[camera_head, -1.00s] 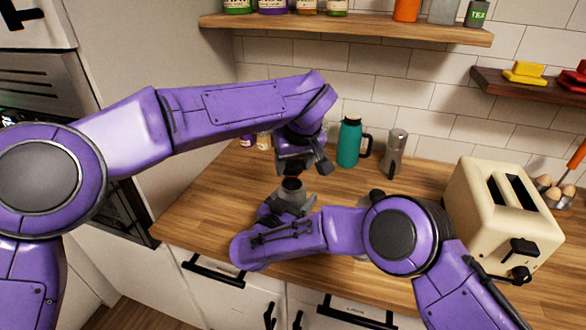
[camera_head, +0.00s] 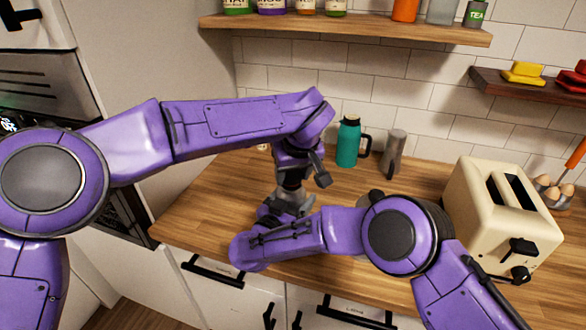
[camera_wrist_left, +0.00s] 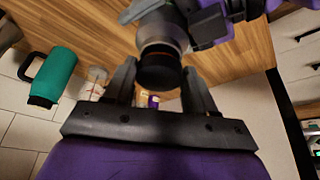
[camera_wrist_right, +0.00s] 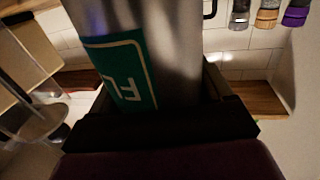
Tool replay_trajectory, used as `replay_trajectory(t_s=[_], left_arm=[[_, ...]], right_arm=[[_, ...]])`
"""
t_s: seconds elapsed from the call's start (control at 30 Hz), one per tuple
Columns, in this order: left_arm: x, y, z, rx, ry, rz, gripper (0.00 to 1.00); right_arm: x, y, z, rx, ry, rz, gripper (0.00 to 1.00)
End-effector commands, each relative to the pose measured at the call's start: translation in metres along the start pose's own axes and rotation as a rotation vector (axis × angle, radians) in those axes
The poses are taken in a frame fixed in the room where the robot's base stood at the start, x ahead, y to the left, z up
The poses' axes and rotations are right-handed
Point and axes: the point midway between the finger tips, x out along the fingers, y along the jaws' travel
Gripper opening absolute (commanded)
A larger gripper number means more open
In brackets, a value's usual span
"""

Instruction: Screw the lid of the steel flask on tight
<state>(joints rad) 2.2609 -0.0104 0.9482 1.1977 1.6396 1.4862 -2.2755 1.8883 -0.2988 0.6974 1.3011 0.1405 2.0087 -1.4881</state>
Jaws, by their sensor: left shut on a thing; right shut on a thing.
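The steel flask (camera_head: 292,200) stands upright over the wooden counter, largely hidden by my arms. In the right wrist view its steel body (camera_wrist_right: 175,50) with a green label fills the space between the fingers of my right gripper (camera_wrist_right: 160,95), which is shut on it. The black lid (camera_wrist_left: 160,74) is at the flask's mouth, with a copper-coloured band beside it. My left gripper (camera_head: 292,178) is above the flask, pointing down. In the left wrist view its fingers (camera_wrist_left: 160,84) are on both sides of the lid, shut on it. The lid's threads are hidden.
A teal jug (camera_head: 348,143) and a grey steel container (camera_head: 393,152) stand behind, near the tiled wall. A cream toaster (camera_head: 505,210) is at the right. A wooden shelf (camera_head: 350,30) with jars hangs above. The counter left of the flask is clear.

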Motion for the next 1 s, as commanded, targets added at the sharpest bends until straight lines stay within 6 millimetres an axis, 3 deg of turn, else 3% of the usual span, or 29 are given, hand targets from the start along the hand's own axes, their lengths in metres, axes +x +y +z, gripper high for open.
replay_trajectory(t_s=[1.0], left_arm=[[0.011, 0.000, 0.004, -0.001, 0.000, 0.001, 0.22]], right_arm=[[-0.001, 0.000, 0.001, -0.001, -0.002, 0.000, 0.25]])
